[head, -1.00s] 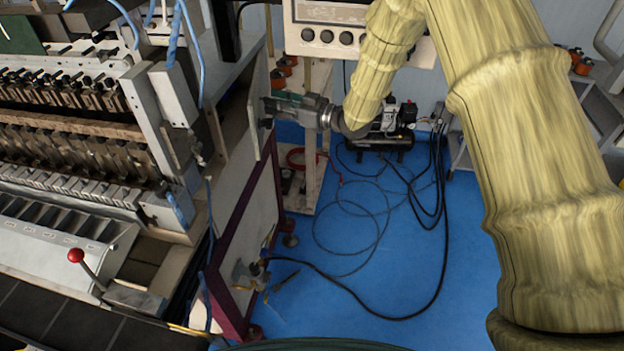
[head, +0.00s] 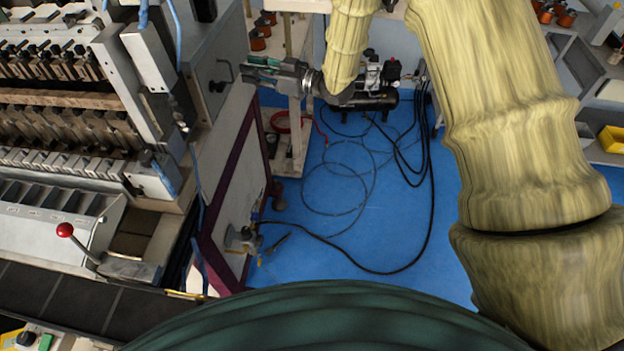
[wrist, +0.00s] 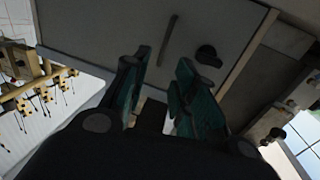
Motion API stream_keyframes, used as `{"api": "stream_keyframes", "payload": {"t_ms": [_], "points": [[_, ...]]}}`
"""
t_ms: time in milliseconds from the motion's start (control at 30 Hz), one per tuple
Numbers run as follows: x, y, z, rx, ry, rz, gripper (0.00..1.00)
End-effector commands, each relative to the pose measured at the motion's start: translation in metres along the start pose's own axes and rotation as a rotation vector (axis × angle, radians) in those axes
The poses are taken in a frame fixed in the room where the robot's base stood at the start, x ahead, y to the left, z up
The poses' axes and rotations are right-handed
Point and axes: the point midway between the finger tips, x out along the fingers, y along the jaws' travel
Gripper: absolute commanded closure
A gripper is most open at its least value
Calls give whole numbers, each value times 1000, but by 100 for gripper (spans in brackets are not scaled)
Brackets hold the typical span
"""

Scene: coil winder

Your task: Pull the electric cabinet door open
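The grey cabinet door (head: 207,62) is on the machine's right side in the head view and looks roughly flush with it. It carries a dark bar handle (head: 224,70) and a black knob (head: 216,87). My gripper (head: 252,71) is to the right of the handle, apart from it, with its green fingers pointing at the door. In the wrist view the door (wrist: 125,25) fills the top middle, with the handle (wrist: 168,40) and knob (wrist: 208,55) ahead of the fingers. My gripper (wrist: 157,88) is open there, with nothing between its fingers.
Below the door is a white panel with a dark purple frame (head: 228,172). A compressor (head: 372,98) and loose cables (head: 432,190) lie on the blue floor (head: 385,222). Shelves (head: 590,95) stand at the right.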

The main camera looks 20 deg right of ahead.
Motion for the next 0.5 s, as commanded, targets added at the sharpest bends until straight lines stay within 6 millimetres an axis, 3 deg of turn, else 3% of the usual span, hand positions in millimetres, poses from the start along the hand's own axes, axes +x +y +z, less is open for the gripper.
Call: {"api": "stream_keyframes", "payload": {"t_ms": [333, 500], "points": [[-52, 0, 3, 1, -1, 3, 72], [-56, -2, 28, 38, -46, 57, 72]]}}
